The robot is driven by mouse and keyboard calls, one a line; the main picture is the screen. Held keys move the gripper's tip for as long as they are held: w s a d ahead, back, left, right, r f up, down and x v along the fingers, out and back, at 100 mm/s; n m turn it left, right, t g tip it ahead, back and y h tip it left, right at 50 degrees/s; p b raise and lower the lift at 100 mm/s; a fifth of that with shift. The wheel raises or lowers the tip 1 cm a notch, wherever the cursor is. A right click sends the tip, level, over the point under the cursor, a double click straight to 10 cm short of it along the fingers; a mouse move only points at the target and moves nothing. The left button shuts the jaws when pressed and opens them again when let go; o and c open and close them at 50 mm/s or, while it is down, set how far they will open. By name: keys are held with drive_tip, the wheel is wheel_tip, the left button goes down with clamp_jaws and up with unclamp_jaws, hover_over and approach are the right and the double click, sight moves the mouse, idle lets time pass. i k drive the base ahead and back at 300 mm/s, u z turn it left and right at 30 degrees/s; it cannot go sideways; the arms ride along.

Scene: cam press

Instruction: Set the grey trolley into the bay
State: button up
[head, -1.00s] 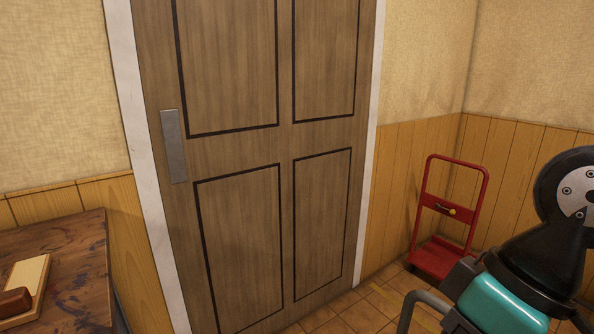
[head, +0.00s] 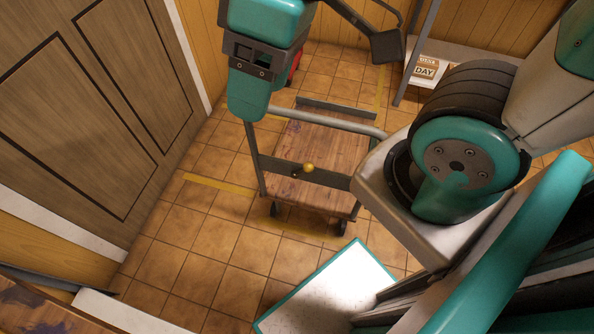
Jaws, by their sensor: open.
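The grey trolley (head: 318,150) stands on the tiled floor in the middle of the head view. It has a wooden deck, a grey tube handle and a crossbar with a yellow knob. Its near wheels show below the deck. Yellow floor tape (head: 218,185) lies to its left, and more strips show near its front edge and at the far right. The bay's full outline is hidden, so I cannot tell whether the trolley sits inside it. My gripper (head: 248,104) is open at the handle's left corner, overlapping it in view. I cannot tell whether they touch.
A wooden door (head: 90,110) stands at the left, with a dark tabletop (head: 35,308) at the lower left. A pale shelf (head: 455,60) with a small "DAY" sign stands at the far right. Bare tiles lie left of the trolley. Part of something red shows behind my gripper.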

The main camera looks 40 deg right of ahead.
sight(335, 137)
drive_tip(key=u, duration=0.1)
drive_tip(key=k, duration=0.95)
drive_tip(key=z, duration=1.05)
drive_tip(key=i, duration=0.55)
drive_tip(key=z, duration=0.1)
